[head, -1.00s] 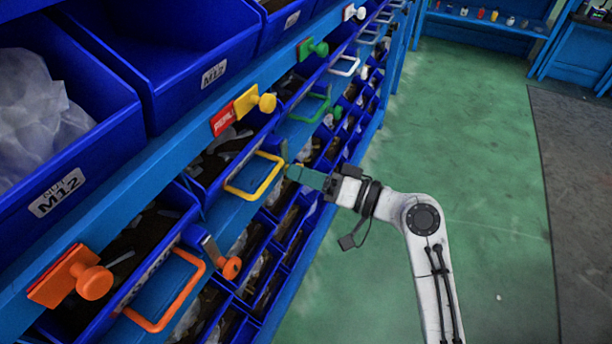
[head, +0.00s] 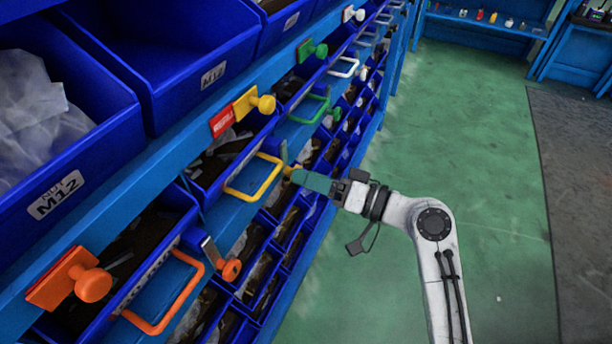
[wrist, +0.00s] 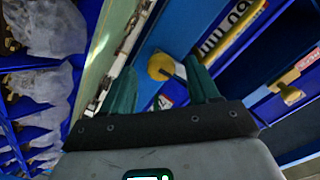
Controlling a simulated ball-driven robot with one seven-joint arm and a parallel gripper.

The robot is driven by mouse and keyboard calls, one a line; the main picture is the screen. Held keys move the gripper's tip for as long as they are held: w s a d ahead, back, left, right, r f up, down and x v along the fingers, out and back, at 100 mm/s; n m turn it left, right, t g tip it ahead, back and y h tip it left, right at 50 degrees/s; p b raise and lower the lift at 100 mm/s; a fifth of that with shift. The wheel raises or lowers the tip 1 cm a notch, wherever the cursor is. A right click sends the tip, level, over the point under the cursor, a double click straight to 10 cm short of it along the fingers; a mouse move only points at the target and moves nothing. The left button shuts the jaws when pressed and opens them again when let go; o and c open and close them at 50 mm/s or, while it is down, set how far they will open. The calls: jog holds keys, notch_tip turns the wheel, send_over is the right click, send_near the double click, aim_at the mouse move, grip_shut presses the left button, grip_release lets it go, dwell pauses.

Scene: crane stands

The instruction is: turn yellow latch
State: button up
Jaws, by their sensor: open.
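The yellow latch has a small round knob (head: 291,170) and a thin plate (head: 284,152), beside the right end of the yellow drawer handle (head: 253,178). In the wrist view the knob (wrist: 160,66) shows between the two green fingertips, with the handle (wrist: 232,35) at upper right. My gripper (head: 298,176) is open and close to the knob, on its right in the head view. Whether a finger touches the knob cannot be told. A second yellow knob (head: 264,103) sits on a yellow plate on the rail above the handle.
An orange handle (head: 166,302) and orange knobs (head: 230,270) are nearer on the rack. A green handle (head: 312,108) and a white handle (head: 345,67) are beyond. Blue bins (head: 150,60) fill the left. The green floor (head: 460,130) to the right is clear.

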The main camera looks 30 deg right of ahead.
jog(key=v, duration=0.9)
jog(key=shift+s, duration=0.15)
